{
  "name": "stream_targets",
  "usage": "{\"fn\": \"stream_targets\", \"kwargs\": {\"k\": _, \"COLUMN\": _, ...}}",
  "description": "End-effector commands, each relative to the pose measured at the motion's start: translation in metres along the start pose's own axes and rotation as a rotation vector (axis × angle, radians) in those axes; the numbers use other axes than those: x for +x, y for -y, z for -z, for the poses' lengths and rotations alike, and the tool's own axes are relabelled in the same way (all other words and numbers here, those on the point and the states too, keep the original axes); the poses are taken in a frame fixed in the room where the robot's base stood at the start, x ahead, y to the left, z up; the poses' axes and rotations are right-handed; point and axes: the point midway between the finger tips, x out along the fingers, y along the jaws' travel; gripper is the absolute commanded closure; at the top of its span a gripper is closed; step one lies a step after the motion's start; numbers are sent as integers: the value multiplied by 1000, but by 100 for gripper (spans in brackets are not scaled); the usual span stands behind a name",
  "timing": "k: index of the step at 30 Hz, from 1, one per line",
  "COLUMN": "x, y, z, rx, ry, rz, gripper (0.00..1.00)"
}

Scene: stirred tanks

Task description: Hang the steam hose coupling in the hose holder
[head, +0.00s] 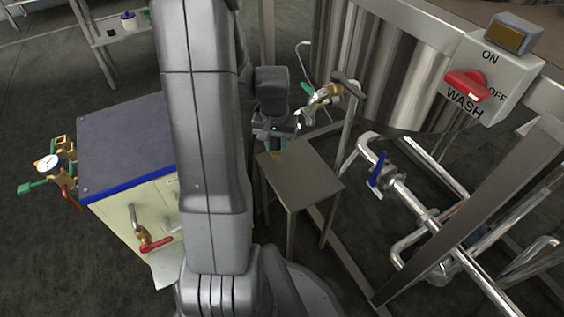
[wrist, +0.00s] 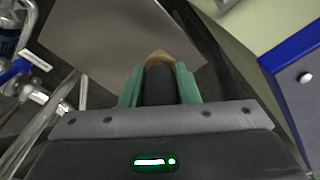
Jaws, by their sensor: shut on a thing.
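My gripper (head: 276,148) is low above the small steel table (head: 312,183) in the head view, near its far left edge. In the wrist view my gripper (wrist: 159,88) has its green fingers shut on the steam hose coupling (wrist: 159,60), a dark cylinder with a brass-coloured end. The coupling points away from the wrist, over the grey tabletop (wrist: 110,35). I cannot tell whether it touches the table. In the head view the coupling is mostly hidden by the gripper. I cannot clearly make out the hose holder.
A brass and steel fitting (head: 325,95) with a green handle is just right of my gripper, by a dark-topped post (head: 347,125). A steel tank (head: 385,65) stands behind. A dark-topped cabinet (head: 125,145) is left; blue-handled piping (head: 379,170) is right.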

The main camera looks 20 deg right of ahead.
Motion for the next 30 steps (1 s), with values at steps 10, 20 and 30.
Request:
{"fn": "stream_targets", "kwargs": {"k": 10, "x": 40, "y": 0, "z": -2, "rx": -1, "ry": 2, "rz": 0, "gripper": 98}}
{"fn": "stream_targets", "kwargs": {"k": 20, "x": 54, "y": 0, "z": -2, "rx": -1, "ry": -1, "rz": 0, "gripper": 98}}
{"fn": "stream_targets", "kwargs": {"k": 30, "x": 57, "y": 0, "z": -2, "rx": -1, "ry": 0, "rz": 0, "gripper": 50}}
